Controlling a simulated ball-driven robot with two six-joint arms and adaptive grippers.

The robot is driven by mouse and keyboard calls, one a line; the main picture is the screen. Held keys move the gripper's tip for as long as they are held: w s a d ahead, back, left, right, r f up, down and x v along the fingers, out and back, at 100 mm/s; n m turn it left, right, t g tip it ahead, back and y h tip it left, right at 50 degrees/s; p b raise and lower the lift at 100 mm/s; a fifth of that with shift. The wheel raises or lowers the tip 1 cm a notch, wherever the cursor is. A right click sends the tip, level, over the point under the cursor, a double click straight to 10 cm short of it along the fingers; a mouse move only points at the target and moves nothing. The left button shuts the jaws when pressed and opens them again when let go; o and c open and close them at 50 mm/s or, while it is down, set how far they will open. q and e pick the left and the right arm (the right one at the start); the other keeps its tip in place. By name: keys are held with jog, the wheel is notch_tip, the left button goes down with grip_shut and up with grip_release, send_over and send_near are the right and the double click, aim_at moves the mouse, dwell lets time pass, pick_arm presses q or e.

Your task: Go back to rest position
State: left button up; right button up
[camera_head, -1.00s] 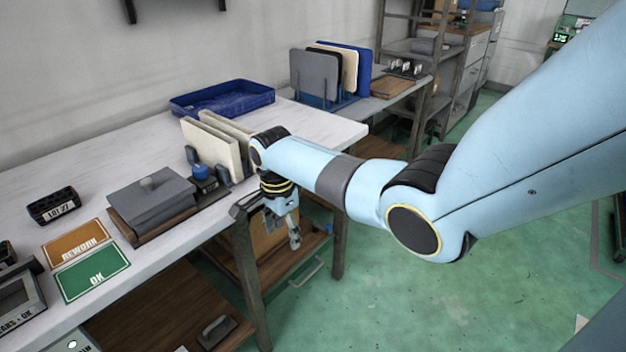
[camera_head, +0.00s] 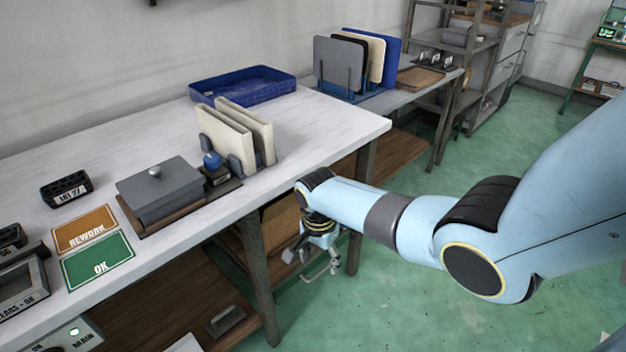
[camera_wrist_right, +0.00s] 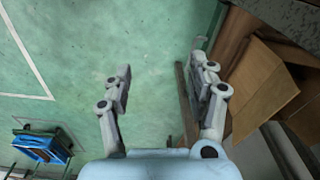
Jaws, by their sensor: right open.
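My right gripper (camera_head: 316,264) hangs below the table's front edge in the head view, off to the right of the tabletop, with nothing between its fingers. In the right wrist view its two fingers (camera_wrist_right: 160,85) stand apart, with bare green floor between them. My right arm comes in from the right side of the head view. My left gripper is not in view.
The white table (camera_head: 330,125) holds cream panels (camera_head: 228,138) in a rack, a grey lidded box (camera_head: 158,190), a blue tray (camera_head: 243,85), and the REWORK (camera_head: 84,229) and OK (camera_head: 98,261) cards. A cardboard box (camera_wrist_right: 265,90) is close beside the right fingers. Green floor is free at right.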

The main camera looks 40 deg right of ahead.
jog(key=s+a+f+n, duration=0.1)
jog(key=s+f+n, duration=0.4)
jog(key=s, duration=0.8)
jog(key=s+a+f+n+b, duration=0.1)
jog(key=s+a+f+n, duration=0.1)
jog(key=s+f+n, duration=0.3)
jog(key=s+a+f+n+b, duration=0.1)
jog(key=s+f+n, duration=0.4)
jog(key=s+f, duration=0.6)
jog(key=s, duration=1.2)
jog(key=shift+a+n+t, duration=0.25)
jog(key=shift+n+t, duration=0.05)
